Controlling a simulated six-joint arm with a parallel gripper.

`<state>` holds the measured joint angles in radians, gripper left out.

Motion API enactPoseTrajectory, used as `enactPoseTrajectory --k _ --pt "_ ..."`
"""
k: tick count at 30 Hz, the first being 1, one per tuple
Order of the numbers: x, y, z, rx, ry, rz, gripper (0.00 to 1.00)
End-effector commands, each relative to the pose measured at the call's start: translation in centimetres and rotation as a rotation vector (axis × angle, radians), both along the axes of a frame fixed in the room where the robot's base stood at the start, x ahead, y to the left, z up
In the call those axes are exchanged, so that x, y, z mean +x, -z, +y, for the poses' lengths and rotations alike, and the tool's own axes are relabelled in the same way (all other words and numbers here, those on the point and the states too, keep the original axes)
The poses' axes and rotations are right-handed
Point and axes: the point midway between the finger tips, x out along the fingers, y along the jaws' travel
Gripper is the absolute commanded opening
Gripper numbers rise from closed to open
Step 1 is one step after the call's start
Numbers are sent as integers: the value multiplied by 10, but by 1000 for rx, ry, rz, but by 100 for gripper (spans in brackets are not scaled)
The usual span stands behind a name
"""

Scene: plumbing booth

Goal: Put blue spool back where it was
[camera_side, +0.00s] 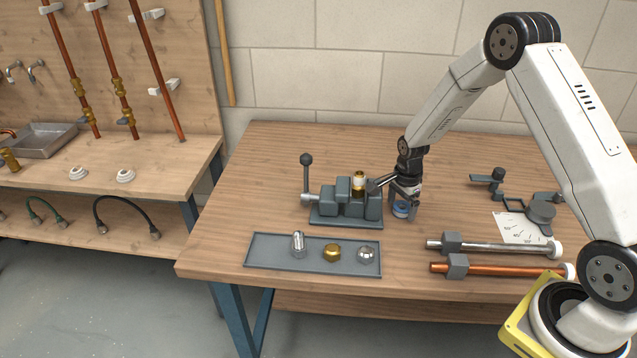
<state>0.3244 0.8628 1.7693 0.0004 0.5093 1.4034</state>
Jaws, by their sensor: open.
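The blue spool (401,210) stands on the wooden bench, just right of the grey vise. It looks like a small blue roll with a pale centre. My gripper (403,203) is open and points down over the spool, with its fingers on either side of it. Whether the fingers touch the spool cannot be told. The gripper hides the spool's upper part.
The grey vise (325,203) holds a brass fitting (359,183) close to my gripper's left. A grey tray (275,257) in front carries a silver fitting, a brass nut and a chrome piece. Metal (490,246) and copper (510,270) pipes lie at right, near a paper sheet (510,226).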

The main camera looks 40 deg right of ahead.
Motion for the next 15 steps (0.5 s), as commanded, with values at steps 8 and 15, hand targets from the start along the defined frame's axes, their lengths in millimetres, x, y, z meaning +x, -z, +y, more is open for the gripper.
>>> enactPoseTrajectory --k 8,15 --pt "0 -14 0 0 0 -2 100" --pt "1 -42 0 -1 0 -3 100"
